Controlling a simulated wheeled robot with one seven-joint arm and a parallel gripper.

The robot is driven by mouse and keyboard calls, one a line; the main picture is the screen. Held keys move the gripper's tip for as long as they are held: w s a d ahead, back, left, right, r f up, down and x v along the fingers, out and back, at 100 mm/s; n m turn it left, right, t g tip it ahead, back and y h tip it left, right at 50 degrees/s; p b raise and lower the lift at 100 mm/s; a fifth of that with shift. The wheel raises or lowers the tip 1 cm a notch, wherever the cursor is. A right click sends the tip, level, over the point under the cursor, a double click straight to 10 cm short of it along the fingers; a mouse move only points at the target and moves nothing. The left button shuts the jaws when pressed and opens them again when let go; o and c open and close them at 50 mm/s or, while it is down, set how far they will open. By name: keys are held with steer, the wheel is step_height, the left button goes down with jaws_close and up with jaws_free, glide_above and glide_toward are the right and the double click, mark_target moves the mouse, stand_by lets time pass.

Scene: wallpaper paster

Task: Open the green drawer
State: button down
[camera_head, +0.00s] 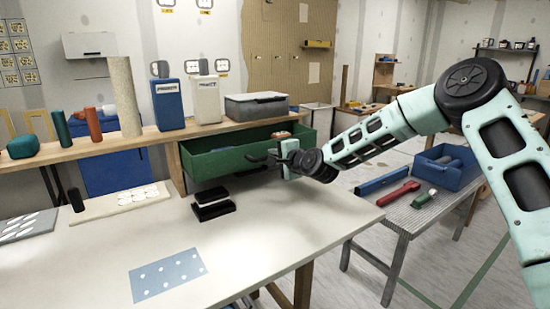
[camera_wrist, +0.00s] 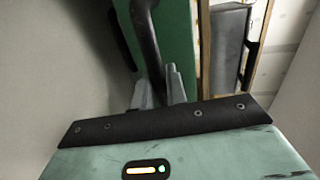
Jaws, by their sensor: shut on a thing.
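The green drawer (camera_head: 225,160) sits under the wooden shelf at the back of the white table. It stands pulled out, with its inside and some small contents showing at its right end. My gripper (camera_head: 275,158) is at the right part of the drawer's front, shut on the dark drawer handle (camera_head: 256,158). In the wrist view, the grey fingertips (camera_wrist: 161,88) close around the lower end of the dark curved handle (camera_wrist: 147,35), with the green drawer front (camera_wrist: 180,40) behind it. The exact finger contact is partly hidden in the head view.
A black stapler-like block (camera_head: 213,204) stands on the white table (camera_head: 260,235) near the drawer front. A blue dotted sheet (camera_head: 167,275) lies nearer. A grey box (camera_head: 256,105) and two canisters stand on the shelf above. A side bench (camera_head: 405,215) with tools is at right.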

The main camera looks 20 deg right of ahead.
steer(key=c, duration=1.5)
jaws_free()
steer(key=v, duration=1.7)
steer(key=shift+s, duration=0.25)
steer(key=shift+d, duration=0.1)
